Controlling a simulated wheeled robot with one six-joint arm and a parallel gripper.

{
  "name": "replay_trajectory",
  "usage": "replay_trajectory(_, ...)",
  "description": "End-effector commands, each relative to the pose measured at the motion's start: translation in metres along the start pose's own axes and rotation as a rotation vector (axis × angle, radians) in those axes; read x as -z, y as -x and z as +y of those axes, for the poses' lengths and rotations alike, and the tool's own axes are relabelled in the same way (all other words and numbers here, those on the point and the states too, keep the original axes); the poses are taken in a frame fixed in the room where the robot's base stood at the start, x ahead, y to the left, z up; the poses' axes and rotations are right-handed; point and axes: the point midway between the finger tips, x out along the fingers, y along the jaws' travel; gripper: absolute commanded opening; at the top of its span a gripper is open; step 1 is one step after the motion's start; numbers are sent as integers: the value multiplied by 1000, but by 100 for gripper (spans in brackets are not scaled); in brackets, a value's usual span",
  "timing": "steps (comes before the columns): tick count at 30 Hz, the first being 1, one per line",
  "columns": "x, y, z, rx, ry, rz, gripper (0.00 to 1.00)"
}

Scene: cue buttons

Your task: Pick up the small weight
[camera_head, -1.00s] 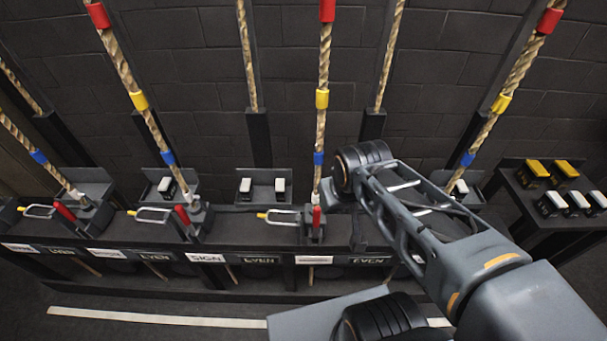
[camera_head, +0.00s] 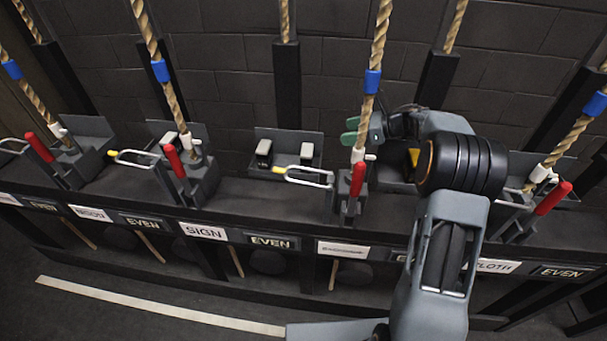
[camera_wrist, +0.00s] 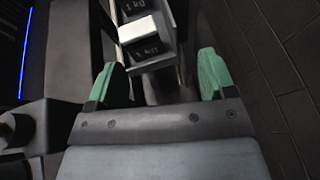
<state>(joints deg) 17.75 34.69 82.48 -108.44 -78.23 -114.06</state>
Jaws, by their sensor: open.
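My gripper (camera_head: 350,130) is open, with green fingertips pointing left beside the rope in the head view. In the wrist view its two fingers (camera_wrist: 160,80) are apart, with nothing held between them. A small weight (camera_wrist: 138,28) with a white top and a "1 kg" mark lies just beyond the fingertips.
A rope (camera_head: 382,40) with a blue band (camera_head: 372,82) runs down close to my fingertips. A red-handled lever (camera_head: 358,180) stands below it. Other ropes and levers line the dark bench, and a brick wall is behind.

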Motion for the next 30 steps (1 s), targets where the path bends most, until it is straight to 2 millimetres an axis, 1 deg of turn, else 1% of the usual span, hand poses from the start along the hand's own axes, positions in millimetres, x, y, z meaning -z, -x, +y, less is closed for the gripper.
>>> replay_trajectory(1,18,-2,2,-49,24,7,77)
replay_trajectory(3,29,-2,7,-106,53,12,77)
replay_trajectory(5,36,-2,10,-139,69,14,77)
replay_trajectory(8,42,-10,14,-173,83,16,77)
replay_trajectory(15,45,-51,23,-186,88,16,77)
replay_trajectory(19,45,-70,27,-185,88,16,77)
replay_trajectory(24,45,-83,29,-182,86,16,77)
replay_trajectory(30,45,-90,30,-183,86,16,77)
